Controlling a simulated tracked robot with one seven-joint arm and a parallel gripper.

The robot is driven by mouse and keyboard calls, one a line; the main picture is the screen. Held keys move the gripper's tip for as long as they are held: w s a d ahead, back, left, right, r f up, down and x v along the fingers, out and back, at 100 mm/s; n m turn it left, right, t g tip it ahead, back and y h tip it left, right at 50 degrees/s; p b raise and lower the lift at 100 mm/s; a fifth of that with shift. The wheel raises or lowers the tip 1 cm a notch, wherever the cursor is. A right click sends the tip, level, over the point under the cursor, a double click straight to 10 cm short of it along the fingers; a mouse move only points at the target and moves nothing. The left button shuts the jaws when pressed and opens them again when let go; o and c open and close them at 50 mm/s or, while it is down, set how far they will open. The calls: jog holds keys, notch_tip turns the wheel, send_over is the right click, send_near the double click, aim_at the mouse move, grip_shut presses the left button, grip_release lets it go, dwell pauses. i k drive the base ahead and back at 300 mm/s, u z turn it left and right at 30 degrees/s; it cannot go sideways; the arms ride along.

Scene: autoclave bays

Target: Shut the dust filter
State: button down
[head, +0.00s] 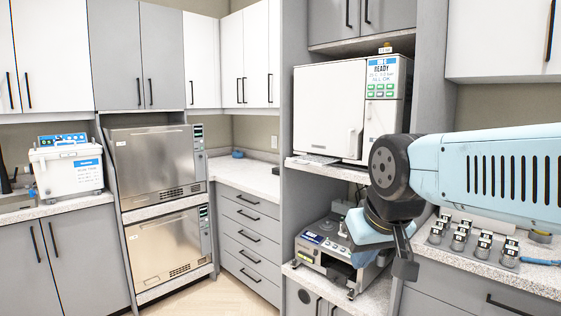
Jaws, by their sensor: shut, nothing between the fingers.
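A white benchtop autoclave (328,110) with a "READY" display panel stands on the middle shelf of the tall bay, its door closed. A thin grey slatted piece (315,159) sticks out low at its front left, at the shelf edge. It looks like the dust filter, pulled out, but it is too small to be sure. My gripper (405,268) is shut and empty, pointing down, in front of the bay and to the right of and below this piece, well apart from it. My arm hides the autoclave's lower right corner.
Below on a lower shelf stands a grey machine (325,250), partly behind my gripper. The counter (530,275) at right holds several small jars (460,238). Two steel-door autoclaves (155,165) are stacked at left. The floor (185,295) in front of them is clear.

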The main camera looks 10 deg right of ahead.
aim_at(310, 159)
jog(key=i, duration=0.85)
jog(key=z, duration=0.05)
